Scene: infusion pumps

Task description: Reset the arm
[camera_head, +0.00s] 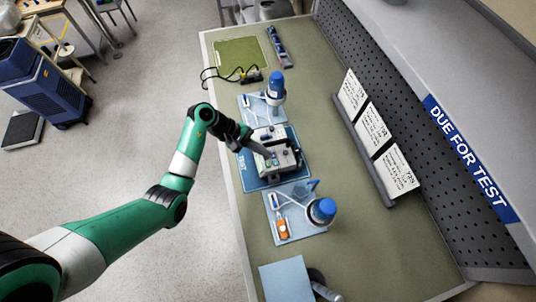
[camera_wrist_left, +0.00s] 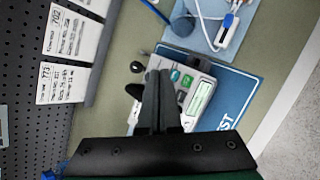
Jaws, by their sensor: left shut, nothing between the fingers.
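My left gripper (camera_head: 265,153) is shut and empty, with its fingertips over an infusion pump (camera_head: 283,160) in the head view. The pump is a pale box with a small screen and coloured buttons, lying on a blue mat marked TEST (camera_head: 262,181). In the left wrist view the shut fingers (camera_wrist_left: 159,80) point at the pump (camera_wrist_left: 201,94) and cover part of it. I cannot tell whether the fingertips touch it. The blue mat (camera_wrist_left: 232,98) shows beside it. My right gripper is not in view.
Light blue mats with blue-capped items (camera_head: 321,210) (camera_head: 276,85) and tubing lie on either side of the pump. A rack of white cards (camera_head: 374,130) stands to the right. A green mat (camera_head: 241,54) lies at the far end. The bench between pump and rack is clear.

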